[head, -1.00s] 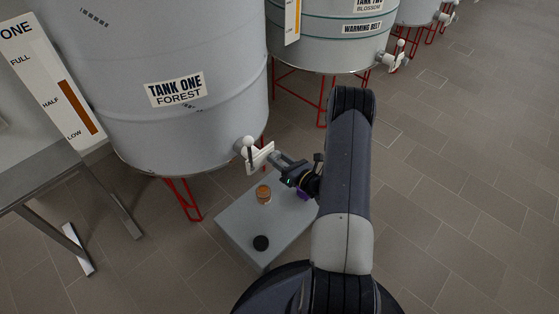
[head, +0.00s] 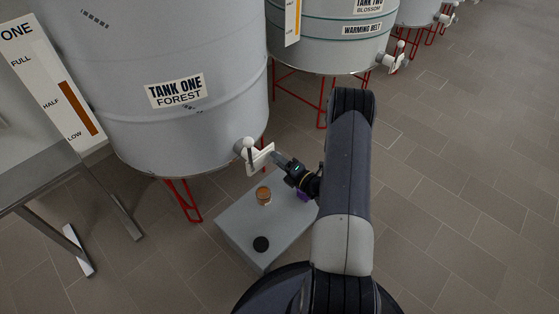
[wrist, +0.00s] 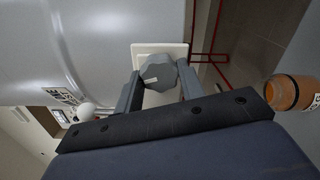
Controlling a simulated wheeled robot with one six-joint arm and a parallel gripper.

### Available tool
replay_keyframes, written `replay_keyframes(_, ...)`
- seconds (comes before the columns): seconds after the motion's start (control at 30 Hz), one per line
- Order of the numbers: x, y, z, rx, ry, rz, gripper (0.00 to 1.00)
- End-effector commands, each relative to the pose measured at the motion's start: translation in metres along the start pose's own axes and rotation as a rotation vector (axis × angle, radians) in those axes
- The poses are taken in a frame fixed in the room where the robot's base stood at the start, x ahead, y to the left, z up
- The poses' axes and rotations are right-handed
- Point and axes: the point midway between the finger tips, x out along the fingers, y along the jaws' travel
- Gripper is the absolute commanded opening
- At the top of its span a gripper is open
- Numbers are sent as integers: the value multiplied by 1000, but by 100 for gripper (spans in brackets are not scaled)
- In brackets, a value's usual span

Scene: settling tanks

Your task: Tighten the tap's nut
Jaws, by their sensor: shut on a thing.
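The tap (head: 248,150) is white and sticks out low from the grey tank labelled TANK ONE FOREST (head: 178,90). In the wrist view a grey faceted nut (wrist: 158,72) with a small pale mark sits in front of a square off-white plate (wrist: 178,52). My gripper (wrist: 158,80) is shut on the nut, one finger on each side of it. In the head view my gripper (head: 277,157) reaches the tap from the right, and the nut is hidden there.
A grey stand (head: 240,222) below the tap holds an amber jar (head: 263,196) and a dark round lid (head: 261,243). The jar also shows in the wrist view (wrist: 287,92). A metal table (head: 40,180) stands at left. Floor at right is clear.

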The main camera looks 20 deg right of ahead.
Motion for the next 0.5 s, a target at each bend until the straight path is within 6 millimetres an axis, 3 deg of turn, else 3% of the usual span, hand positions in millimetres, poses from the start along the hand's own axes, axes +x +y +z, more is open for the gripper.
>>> replay_keyframes(0.5,0,0,0,280,0,-2,14)
